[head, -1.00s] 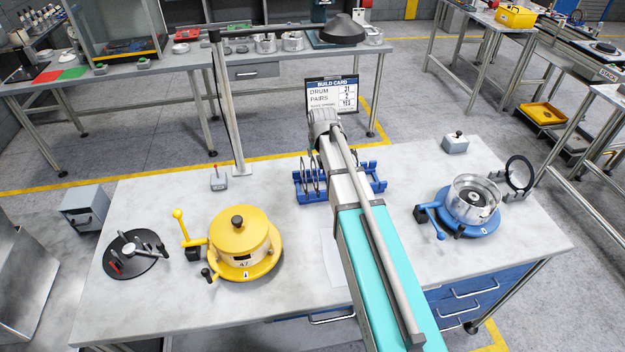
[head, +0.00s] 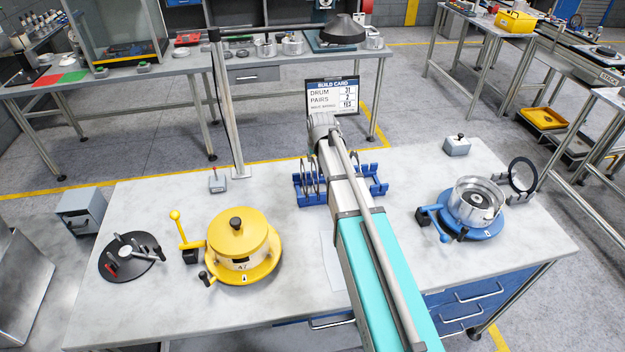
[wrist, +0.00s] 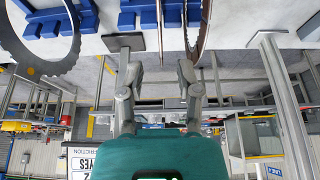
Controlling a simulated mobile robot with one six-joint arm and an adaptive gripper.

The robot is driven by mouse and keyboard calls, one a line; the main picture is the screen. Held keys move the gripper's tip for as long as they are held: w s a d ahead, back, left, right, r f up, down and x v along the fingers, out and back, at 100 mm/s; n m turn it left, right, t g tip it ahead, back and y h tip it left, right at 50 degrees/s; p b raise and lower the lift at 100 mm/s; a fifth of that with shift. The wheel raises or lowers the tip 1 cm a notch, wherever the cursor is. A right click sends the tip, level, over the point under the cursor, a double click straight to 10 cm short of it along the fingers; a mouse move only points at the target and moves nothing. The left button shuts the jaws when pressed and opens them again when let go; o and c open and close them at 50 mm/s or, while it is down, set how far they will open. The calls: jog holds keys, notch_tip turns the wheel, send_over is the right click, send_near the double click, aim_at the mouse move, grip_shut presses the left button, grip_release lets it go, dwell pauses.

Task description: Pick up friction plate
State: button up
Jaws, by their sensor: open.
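A blue rack (head: 370,187) stands near the middle of the pale bench, with thin ring plates (head: 304,178) upright in its left part. My arm hides the rack's middle and my gripper in the head view. In the wrist view my gripper (wrist: 158,72) is open and empty, its fingers pointing at the rack (wrist: 150,18). Thin plates (wrist: 204,30) show there nearly edge-on, close to the right finger's tip. A grey toothed ring plate (wrist: 48,62) shows more face-on at the left, apart from the fingers. I cannot tell which plate is the friction plate.
A yellow lidded drum (head: 238,240) with a lever stands left on the bench. A silver drum on a blue base (head: 470,226) stands right, beside a dark ring on a stand (head: 522,174). A build card (head: 332,97) and a post (head: 229,110) rise behind the rack.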

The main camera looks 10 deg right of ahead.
jog(key=shift+b+x, duration=1.5)
jog(key=shift+x, duration=0.45)
jog(key=shift+c, duration=0.2)
grip_shut()
